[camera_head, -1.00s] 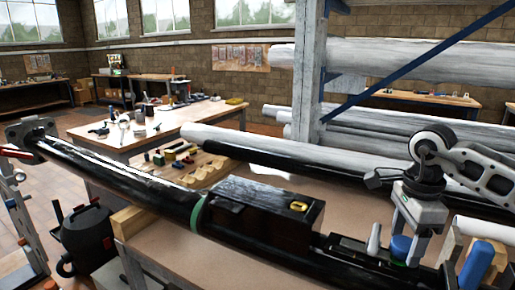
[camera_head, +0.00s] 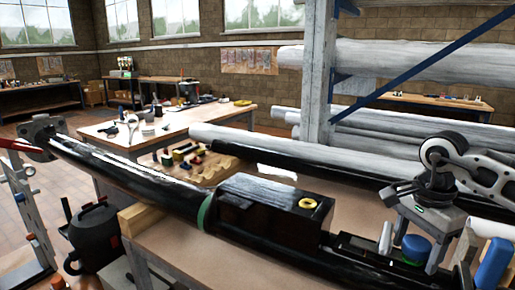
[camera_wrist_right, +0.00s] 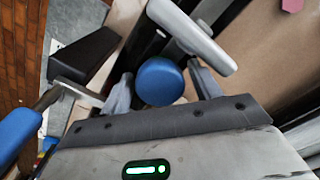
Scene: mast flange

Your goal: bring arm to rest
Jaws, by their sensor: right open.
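My right gripper (camera_head: 420,250) hangs at the right of the head view, jaws down and apart. A round blue knob or cap (camera_head: 416,249) shows between its fingers. In the right wrist view the blue top (camera_wrist_right: 160,82) sits between the open fingers of my right gripper (camera_wrist_right: 163,88), with visible space at the sides. A long black mast tube (camera_head: 130,178) with a green band lies across the bench, and its flange (camera_head: 40,132) is at the far left. My left gripper is not in view.
A grey lever-like handle (camera_wrist_right: 195,38) is close to the right gripper. A blue cylinder (camera_head: 493,262) stands at right. A rack post (camera_head: 318,75) and long pipes are behind. Bare bench top shows in front.

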